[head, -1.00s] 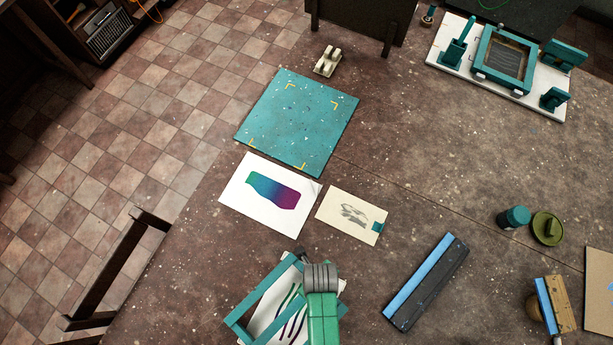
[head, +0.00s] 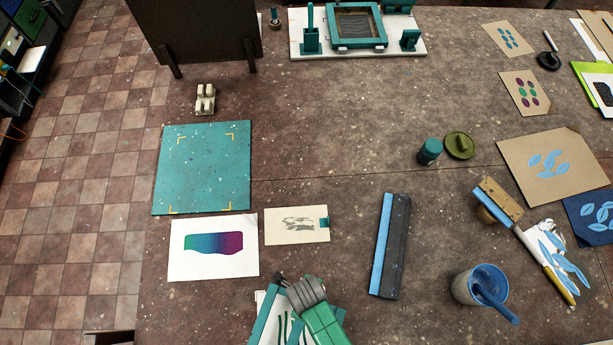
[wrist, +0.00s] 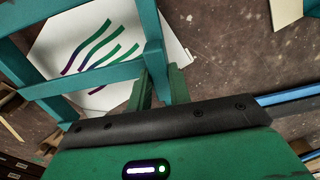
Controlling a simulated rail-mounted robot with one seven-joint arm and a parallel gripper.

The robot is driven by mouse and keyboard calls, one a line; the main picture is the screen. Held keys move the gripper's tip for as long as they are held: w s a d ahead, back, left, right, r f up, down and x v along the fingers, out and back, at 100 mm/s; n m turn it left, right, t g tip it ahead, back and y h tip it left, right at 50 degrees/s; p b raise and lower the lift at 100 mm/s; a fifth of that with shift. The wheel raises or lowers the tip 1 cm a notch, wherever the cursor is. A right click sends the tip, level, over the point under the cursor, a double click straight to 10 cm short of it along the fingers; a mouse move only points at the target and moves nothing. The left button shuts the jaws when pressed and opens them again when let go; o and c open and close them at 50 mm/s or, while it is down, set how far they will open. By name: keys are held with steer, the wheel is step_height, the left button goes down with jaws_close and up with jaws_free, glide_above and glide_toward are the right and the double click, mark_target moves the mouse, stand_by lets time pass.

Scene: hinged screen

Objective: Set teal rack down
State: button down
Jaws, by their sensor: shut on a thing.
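The teal rack (head: 262,318) is an open frame of flat bars at the bottom edge of the head view, partly cut off and partly covered by my arm. In the wrist view, its bars (wrist: 95,77) cross the left half. My gripper (wrist: 159,84) is shut on a rack bar there. A white sheet with wavy green and purple stripes (wrist: 72,32) shows behind the bars. I cannot tell whether the rack touches it or the table. A teal board with yellow corner marks (head: 200,165) lies bare on the table (head: 330,130).
A gradient print (head: 213,262) and a sketch card (head: 290,238) lie beyond the rack. A blue-edged squeegee (head: 390,245) lies to the right, with a blue pot (head: 478,285) farther right. The hinged screen press (head: 358,45) stands at the back. A small cream block (head: 205,98) sits behind the board.

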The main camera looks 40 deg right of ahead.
steer(key=shift+f, duration=0.15)
steer(key=shift+f+b, duration=0.7)
steer(key=shift+f, duration=0.15)
steer(key=shift+r, duration=0.15)
steer(key=shift+r+p, duration=0.75)
steer(key=shift+r, duration=0.2)
steer(key=shift+f, duration=0.2)
steer(key=shift+f+b, duration=0.75)
steer(key=shift+f, duration=0.1)
